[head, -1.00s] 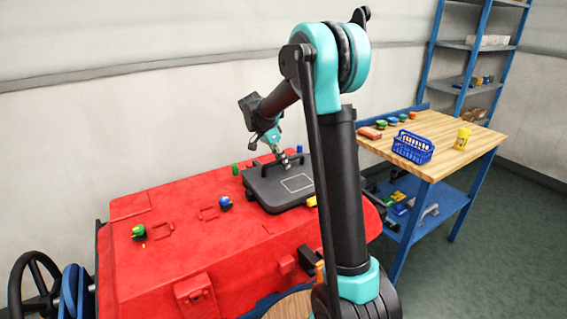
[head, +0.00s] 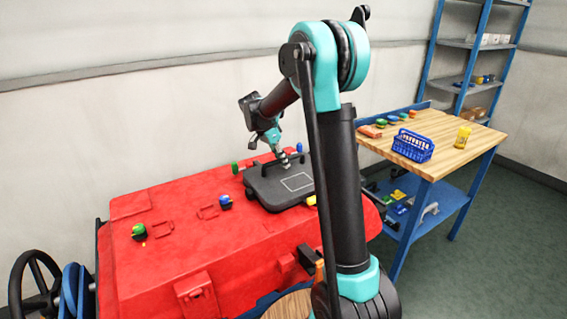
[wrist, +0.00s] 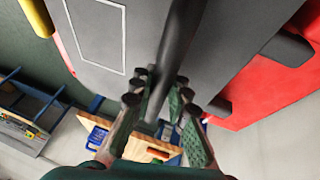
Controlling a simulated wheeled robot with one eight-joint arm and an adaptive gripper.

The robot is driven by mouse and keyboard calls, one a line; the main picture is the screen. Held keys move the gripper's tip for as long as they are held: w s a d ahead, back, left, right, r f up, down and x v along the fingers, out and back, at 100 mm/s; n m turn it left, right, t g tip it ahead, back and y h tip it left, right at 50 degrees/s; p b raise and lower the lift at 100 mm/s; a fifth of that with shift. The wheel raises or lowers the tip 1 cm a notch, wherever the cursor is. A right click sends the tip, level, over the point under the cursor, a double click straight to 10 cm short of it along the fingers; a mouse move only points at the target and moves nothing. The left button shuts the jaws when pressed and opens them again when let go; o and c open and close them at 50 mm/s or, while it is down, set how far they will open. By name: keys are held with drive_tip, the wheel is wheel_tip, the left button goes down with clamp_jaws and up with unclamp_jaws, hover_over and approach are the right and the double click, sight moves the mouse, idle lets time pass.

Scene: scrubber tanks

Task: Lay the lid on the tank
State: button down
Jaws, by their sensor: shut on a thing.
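The lid (head: 265,188) is a dark grey rounded slab with a pale rectangle outlined on top and a black bar handle. It lies over the right part of the red tank's top (head: 180,235). I cannot tell whether it touches the tank or hangs just above it. My gripper (head: 284,160) is over the lid's far part, shut on the handle. In the wrist view, my gripper's fingers (wrist: 160,95) stand on both sides of the black handle (wrist: 180,45). My arm hides the lid's right end.
Green and blue knobs (head: 225,202) stand on the tank top beside the lid. A yellow piece (head: 311,200) shows at its near right edge. A wooden workbench (head: 455,145) with a blue basket (head: 412,146) stands to the right, a blue shelf rack (head: 470,85) behind it.

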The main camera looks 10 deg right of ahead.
drive_tip(key=c, duration=0.9)
unclamp_jaws()
drive_tip(key=shift+v, duration=2.25)
drive_tip(key=shift+r, duration=0.1)
drive_tip(key=shift+r, duration=2.4)
